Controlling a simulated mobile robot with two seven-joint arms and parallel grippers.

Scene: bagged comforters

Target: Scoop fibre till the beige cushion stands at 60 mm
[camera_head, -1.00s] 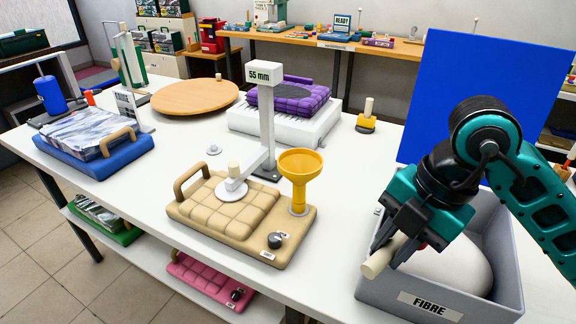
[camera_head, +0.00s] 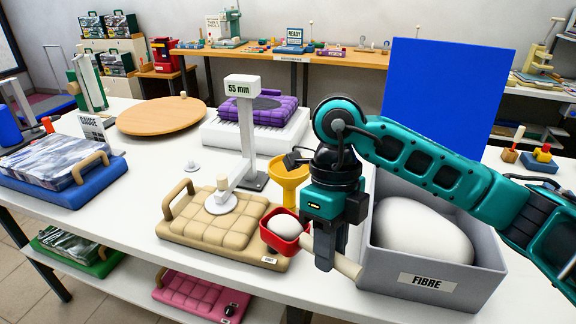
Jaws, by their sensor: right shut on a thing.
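The beige cushion (camera_head: 197,226) lies flat on the white table. A gauge arm with a round foot rests on it, and the gauge's display (camera_head: 241,87) reads 55 mm. The yellow funnel (camera_head: 289,184) stands at the cushion's back right corner, partly hidden by my right arm. My right gripper (camera_head: 326,258) is shut on the wooden handle of a red scoop (camera_head: 272,241). The scoop holds a white lump of fibre (camera_head: 284,228) and is in front of the funnel, over the cushion's right end. The grey bin (camera_head: 385,270) marked FIBRE holds a large white mass. My left gripper is not in view.
A blue panel (camera_head: 447,95) stands behind the bin. A purple cushion (camera_head: 252,107) on a white block, a round wooden board (camera_head: 162,115) and a bagged comforter (camera_head: 55,160) on a blue base stand behind and left. The table's front edge is close.

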